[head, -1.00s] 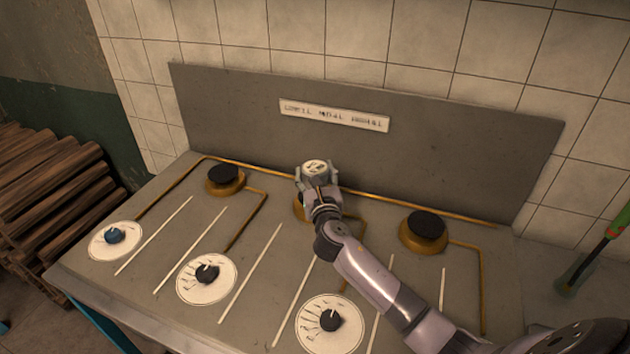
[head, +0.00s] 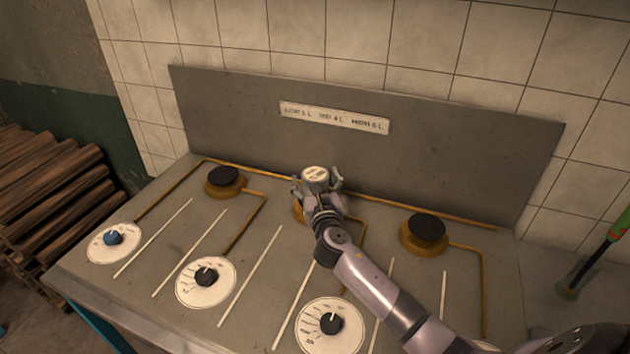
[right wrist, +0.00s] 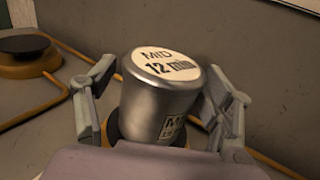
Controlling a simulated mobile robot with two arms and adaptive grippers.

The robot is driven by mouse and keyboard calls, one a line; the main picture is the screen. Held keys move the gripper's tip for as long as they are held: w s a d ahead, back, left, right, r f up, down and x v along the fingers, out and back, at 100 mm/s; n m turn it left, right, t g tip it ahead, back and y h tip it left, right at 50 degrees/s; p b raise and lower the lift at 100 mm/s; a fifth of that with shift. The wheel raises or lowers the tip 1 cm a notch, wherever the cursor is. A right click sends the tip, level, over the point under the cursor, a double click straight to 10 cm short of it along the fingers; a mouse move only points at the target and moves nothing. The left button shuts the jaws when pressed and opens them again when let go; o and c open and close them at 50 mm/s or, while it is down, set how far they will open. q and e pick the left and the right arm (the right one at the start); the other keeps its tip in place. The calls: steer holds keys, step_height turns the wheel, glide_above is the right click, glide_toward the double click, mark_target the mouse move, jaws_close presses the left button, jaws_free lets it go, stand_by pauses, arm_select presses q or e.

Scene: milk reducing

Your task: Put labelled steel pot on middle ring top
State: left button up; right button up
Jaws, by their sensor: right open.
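The steel pot (head: 316,174) stands at the middle ring (head: 299,210), which is mostly hidden behind my arm and gripper. In the right wrist view the pot (right wrist: 158,100) is a steel cylinder with a round pale top label reading "MID 12 min" and another label low on its side. It looks upright on the ring, though its base is partly hidden. My right gripper (head: 318,186) is open, with one finger on each side of the pot; in the right wrist view (right wrist: 160,108) gaps show beside it. My left gripper is not in view.
A left ring (head: 225,181) and a right ring (head: 423,233) stand bare on the stove top. Dials, including the front middle dial (head: 206,280), line the front. A grey back panel (head: 230,110) rises behind. A green-handled tool (head: 600,250) is at the far right.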

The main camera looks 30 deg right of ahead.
steer(key=shift+s+r, duration=0.1)
steer(key=shift+r, duration=0.05)
steer(key=p+v, duration=0.3)
steer(key=v, duration=0.8)
steer(key=shift+s+a, duration=0.2)
steer(key=shift+s, duration=0.15)
stand_by(0.7)
